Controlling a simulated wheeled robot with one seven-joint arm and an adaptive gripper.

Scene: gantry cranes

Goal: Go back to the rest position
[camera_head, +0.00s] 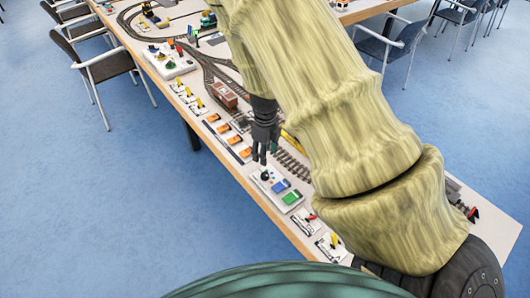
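My gripper (262,157) is dark and points down over the long white table (262,200), near its left edge. It is just above a white tray-like base (266,186) with blue and green blocks on it. The fingers are small here, and I cannot tell whether they are open or shut. I see nothing clearly held. My thick yellowish arm crosses the picture from the top middle to the lower right and hides part of the table.
Model train tracks (292,164), a brown wagon (223,95) and several small lever boards (328,242) stand on the table. Grey chairs (107,67) stand at the upper left, others at the upper right. The blue floor (90,200) at the left is clear.

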